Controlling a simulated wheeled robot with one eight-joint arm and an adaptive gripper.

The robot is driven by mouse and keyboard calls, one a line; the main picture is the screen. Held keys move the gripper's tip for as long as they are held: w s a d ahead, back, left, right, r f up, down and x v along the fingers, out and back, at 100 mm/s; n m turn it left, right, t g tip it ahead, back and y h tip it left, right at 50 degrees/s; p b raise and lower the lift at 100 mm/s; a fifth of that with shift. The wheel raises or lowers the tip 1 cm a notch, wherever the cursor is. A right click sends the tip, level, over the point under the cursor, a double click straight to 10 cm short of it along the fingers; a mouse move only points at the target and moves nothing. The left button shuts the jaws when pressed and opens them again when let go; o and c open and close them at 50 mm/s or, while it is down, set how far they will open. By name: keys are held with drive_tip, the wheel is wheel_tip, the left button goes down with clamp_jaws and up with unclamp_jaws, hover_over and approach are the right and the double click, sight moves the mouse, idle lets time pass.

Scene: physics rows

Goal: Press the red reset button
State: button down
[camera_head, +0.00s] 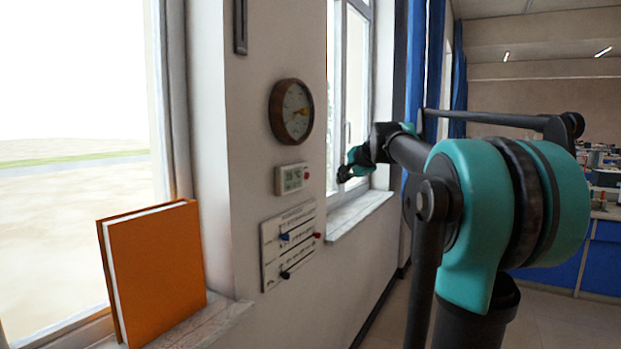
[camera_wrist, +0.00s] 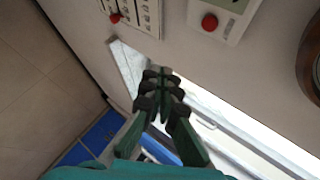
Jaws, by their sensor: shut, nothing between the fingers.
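The red reset button (camera_wrist: 209,22) is a small round button on a white box with a display, mounted on the wall. In the head view the same box (camera_head: 289,179) hangs below a round dial, with the red button at its right end. My gripper (camera_wrist: 163,74) is shut and empty, with its fingertips apart from the button, lower and to the left of it in the wrist view. In the head view my gripper (camera_head: 343,175) is to the right of the box, in front of the window.
A slider panel (camera_head: 288,244) with blue, red and black knobs is below the box. A round wooden-rimmed dial (camera_head: 292,111) hangs above. An orange book (camera_head: 158,272) stands on the left sill. The right window sill (camera_head: 358,215) lies below my gripper.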

drive_tip(key=w+a, duration=0.5)
drive_tip(key=a, duration=0.2)
idle(0.5)
drive_tip(key=shift+w+a, duration=0.15)
drive_tip(key=shift+a, duration=0.05)
idle(1.1)
drive_tip(key=shift+w+a, duration=0.2)
drive_tip(key=shift+a, duration=0.05)
drive_tip(key=shift+w+a, duration=0.2)
drive_tip(key=shift+a, duration=0.1)
idle(0.8)
idle(0.3)
drive_tip(key=shift+s+d, duration=0.45)
drive_tip(key=shift+d, duration=0.2)
drive_tip(key=shift+s+d, duration=0.75)
drive_tip(key=shift+d, duration=0.25)
drive_tip(key=shift+s+d, duration=0.75)
drive_tip(key=shift+d, duration=0.25)
